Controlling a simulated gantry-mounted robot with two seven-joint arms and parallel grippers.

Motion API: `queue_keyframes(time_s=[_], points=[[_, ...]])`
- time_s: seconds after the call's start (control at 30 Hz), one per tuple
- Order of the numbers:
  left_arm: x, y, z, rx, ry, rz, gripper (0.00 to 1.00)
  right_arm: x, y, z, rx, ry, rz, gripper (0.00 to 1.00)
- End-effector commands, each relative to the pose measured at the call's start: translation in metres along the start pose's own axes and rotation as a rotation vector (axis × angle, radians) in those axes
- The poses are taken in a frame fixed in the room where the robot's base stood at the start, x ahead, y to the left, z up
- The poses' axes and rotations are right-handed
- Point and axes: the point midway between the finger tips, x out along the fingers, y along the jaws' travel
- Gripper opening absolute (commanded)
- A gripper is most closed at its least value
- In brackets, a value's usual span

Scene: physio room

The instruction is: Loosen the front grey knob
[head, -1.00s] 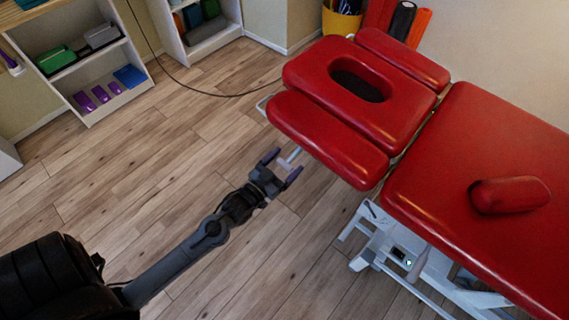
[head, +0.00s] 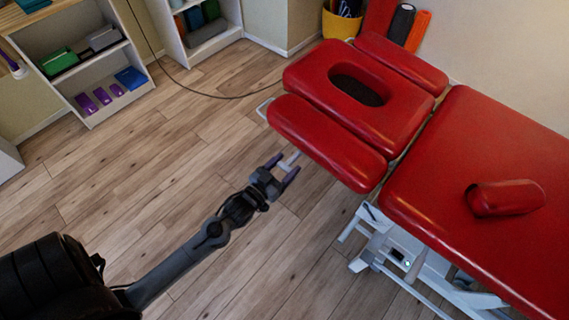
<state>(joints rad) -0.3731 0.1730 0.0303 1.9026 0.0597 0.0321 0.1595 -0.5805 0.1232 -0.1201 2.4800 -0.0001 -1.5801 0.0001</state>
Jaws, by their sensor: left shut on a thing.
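The red treatment table's head section (head: 400,118) has a face hole and red side pads. A small light grey piece, the front grey knob (head: 290,158), shows just off the near edge of the front side pad (head: 325,142). My left gripper (head: 282,168) reaches in from the lower left and is shut on this knob, with one dark purple-tipped finger on each side. The fingers cover part of the knob. My right gripper is not in view.
The table's white metal frame (head: 374,240) stands below the top. A red bolster (head: 505,197) lies on the main cushion (head: 470,160). Shelves with blocks (head: 95,65) stand at the upper left. The wooden floor (head: 170,150) around my left arm is clear.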

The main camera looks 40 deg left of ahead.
Motion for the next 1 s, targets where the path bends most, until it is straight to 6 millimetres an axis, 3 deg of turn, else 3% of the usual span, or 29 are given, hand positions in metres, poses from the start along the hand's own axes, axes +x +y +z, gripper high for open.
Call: queue_keyframes(time_s=[0.4, 1.0], points=[[0.0, -0.002, -0.006, -0.346, -0.003, -0.003, 0.32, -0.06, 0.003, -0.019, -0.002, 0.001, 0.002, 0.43], [0.0, -0.005, -0.002, -0.918, -0.001, -0.002, 0.32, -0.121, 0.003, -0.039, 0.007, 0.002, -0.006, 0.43]])
